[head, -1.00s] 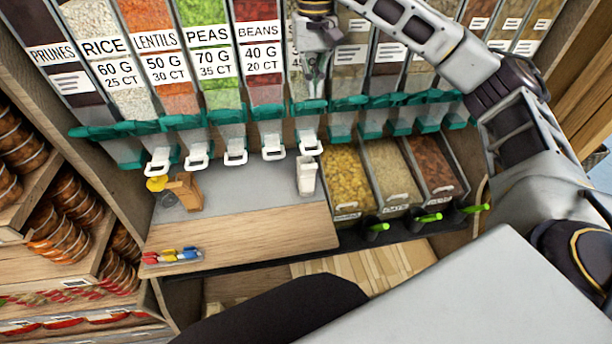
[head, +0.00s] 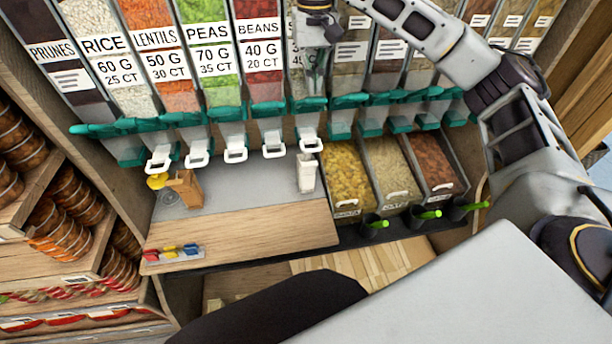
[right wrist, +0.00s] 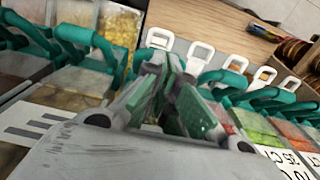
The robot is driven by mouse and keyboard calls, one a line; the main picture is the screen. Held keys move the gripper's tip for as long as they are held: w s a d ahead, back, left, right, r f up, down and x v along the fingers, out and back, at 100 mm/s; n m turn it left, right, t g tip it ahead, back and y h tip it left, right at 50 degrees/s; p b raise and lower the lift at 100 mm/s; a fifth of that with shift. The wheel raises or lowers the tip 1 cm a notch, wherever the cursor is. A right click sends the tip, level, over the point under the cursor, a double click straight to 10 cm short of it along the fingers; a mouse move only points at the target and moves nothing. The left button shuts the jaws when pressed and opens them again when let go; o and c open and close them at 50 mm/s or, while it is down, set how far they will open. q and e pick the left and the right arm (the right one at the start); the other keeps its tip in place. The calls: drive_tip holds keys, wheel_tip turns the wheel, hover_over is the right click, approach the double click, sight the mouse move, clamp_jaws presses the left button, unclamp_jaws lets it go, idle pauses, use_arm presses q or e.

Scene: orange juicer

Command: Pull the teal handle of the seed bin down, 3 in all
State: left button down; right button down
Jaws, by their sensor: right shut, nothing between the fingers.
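The seed bin (head: 297,60) is the column right of the beans; its label is mostly covered by my right gripper. Its teal handle (head: 312,104) runs across the bottom of the column, above a white loop (head: 310,142). In the head view my right gripper (head: 315,92) points down in front of this column, its tips just above the teal handle. In the right wrist view the fingers (right wrist: 172,62) are together with nothing between them, and they hide most of that handle. Contact with it cannot be told. My left gripper is not in view.
Neighbouring teal handles stand close on both sides, such as the beans handle (head: 268,111). Open bins (head: 347,180) with green-handled scoops are at right.

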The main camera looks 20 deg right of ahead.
sight(314, 98)
drive_tip(key=shift+f+b, duration=0.6)
drive_tip(key=shift+f, duration=0.45)
drive_tip(key=shift+s+f, duration=0.1)
drive_tip(key=shift+f, duration=0.15)
drive_tip(key=shift+s+a+f+b, duration=0.1)
drive_tip(key=shift+s+f+b, duration=0.15)
drive_tip(key=shift+f+b, duration=0.75)
drive_tip(key=shift+s+a+f+b, duration=0.1)
drive_tip(key=shift+s+f+b, duration=0.1)
drive_tip(key=shift+f+b, duration=0.8)
drive_tip(key=shift+f, duration=0.15)
